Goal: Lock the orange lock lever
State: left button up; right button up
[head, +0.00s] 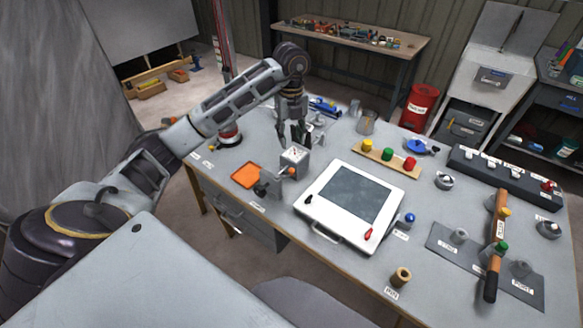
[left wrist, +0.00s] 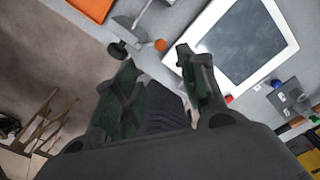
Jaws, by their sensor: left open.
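A small orange knob (head: 291,171), which looks like the end of the orange lock lever, sits on a grey fixture near the front edge of the bench, beside a black knob (head: 262,188). My left gripper (head: 293,138) points down above the white box (head: 294,158) just behind that knob. Its fingers are apart and empty. In the left wrist view the orange knob (left wrist: 160,45) shows just beyond the gap between the fingertips (left wrist: 157,62), with the black knob (left wrist: 118,50) to the left. Whether the lever is locked I cannot tell. My right gripper does not show.
An orange square (head: 246,175) lies left of the fixture. A white framed panel (head: 312,205) with a dark screen lies to the right. A rack with yellow, green and red knobs (head: 388,154) stands behind it.

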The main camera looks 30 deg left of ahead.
aim_at(291, 169)
pick_arm(q)
jog(key=shift+f, duration=0.2)
jog(key=shift+f+p, duration=0.85)
jog(key=shift+f, duration=5.9)
jog(key=shift+c, duration=0.5)
grip_shut()
